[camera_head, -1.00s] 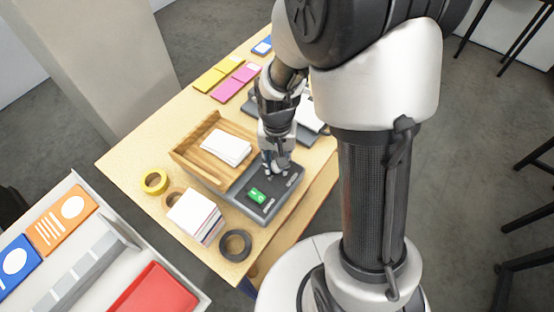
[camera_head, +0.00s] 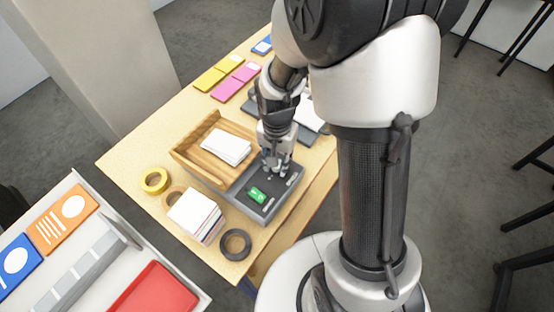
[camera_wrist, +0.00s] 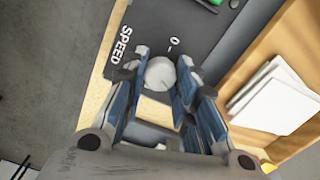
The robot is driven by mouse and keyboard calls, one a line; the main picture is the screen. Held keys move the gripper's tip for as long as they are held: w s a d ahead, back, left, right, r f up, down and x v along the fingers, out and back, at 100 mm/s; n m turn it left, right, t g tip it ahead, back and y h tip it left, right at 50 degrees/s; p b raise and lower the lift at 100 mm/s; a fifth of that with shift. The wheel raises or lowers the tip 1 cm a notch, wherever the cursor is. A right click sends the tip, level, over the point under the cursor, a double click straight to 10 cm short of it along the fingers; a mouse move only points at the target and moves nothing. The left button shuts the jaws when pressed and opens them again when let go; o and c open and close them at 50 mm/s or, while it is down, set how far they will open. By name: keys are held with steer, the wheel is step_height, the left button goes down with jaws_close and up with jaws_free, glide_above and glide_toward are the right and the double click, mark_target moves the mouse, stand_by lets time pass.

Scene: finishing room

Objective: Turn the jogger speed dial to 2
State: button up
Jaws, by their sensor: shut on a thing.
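The jogger (camera_head: 239,191) is a wooden tray with a dark grey control panel on the table. The dial's pointer and the other numbers cannot be made out.
A green switch (camera_head: 257,195) sits on the panel near the gripper. White paper (camera_head: 227,146) lies in the wooden tray. A paper stack (camera_head: 194,213), a yellow tape roll (camera_head: 154,181) and a dark ring (camera_head: 235,244) are nearby on the table. A white tray with a red bin (camera_head: 156,291) stands at lower left.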

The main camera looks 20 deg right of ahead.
steer(key=o, duration=1.1)
steer(key=shift+r, duration=0.1)
step_height(320, 180, up, 12)
steer(key=shift+f, duration=0.1)
steer(key=s+r+n+t+b, duration=0.1)
steer(key=s+r+n, duration=0.1)
steer(key=s, duration=0.3)
steer(key=s+r+n+t+b, duration=0.1)
steer(key=s+r+n+t, duration=0.1)
steer(key=s, duration=0.3)
steer(key=s+r+n+t+b, duration=0.1)
steer(key=s+r+n, duration=0.2)
steer(key=s, duration=0.2)
steer(key=shift+d+r+n+t, duration=0.15)
steer(key=shift+r+n+t, duration=0.15)
steer(key=shift+r+n, duration=0.1)
